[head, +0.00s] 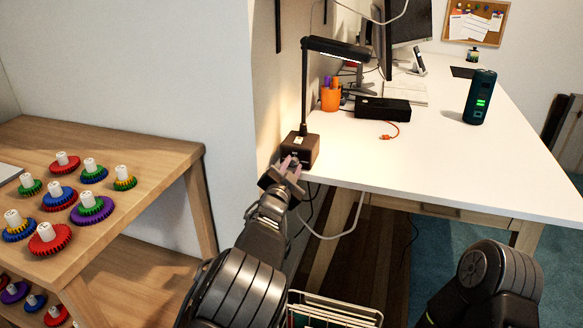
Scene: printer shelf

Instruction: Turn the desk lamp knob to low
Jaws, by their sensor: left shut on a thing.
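The black desk lamp (305,95) stands at the left end of the white desk, its head lit and casting warm light on the wall. Its square base (307,148) sits near the desk's front left corner. My left gripper (291,168) is at the front face of the base, its fingers shut around the knob there. The knob is mostly hidden by the fingers, so its setting cannot be read. My right arm (490,275) shows at the lower right; its gripper is out of the frame.
On the white desk (440,160) are an orange pen cup (330,97), a black box (383,107) with an orange cable, and a dark cylinder with green lights (480,97). A wooden shelf (150,160) with colored gears stands left. A wire basket (335,310) is below.

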